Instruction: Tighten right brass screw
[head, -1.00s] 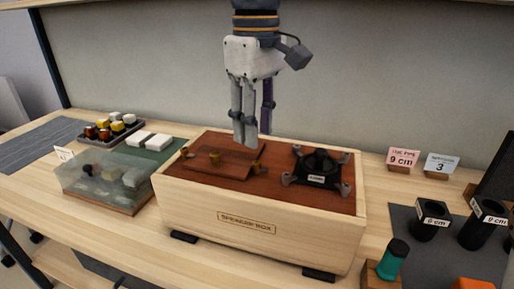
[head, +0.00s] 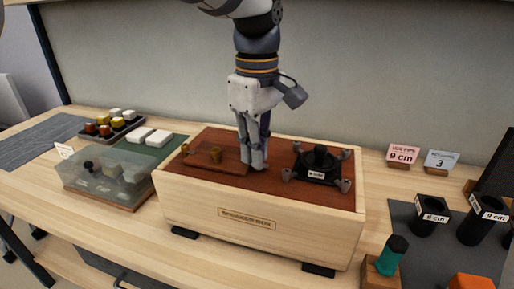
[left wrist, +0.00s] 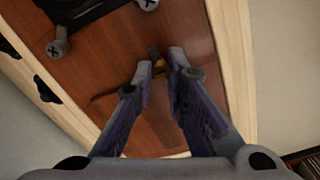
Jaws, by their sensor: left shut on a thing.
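The right brass screw (left wrist: 158,66) shows as a small brass piece between my left gripper's fingertips in the left wrist view. In the head view the fingers hide it. My right gripper is not in view.
A black round part with grey feet (head: 320,164) sits on the box top, right of my gripper. A clear bin (head: 105,180) and a tray of small blocks (head: 112,127) stand left. Black cups (head: 430,219) and a teal-handled tool (head: 391,256) stand right.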

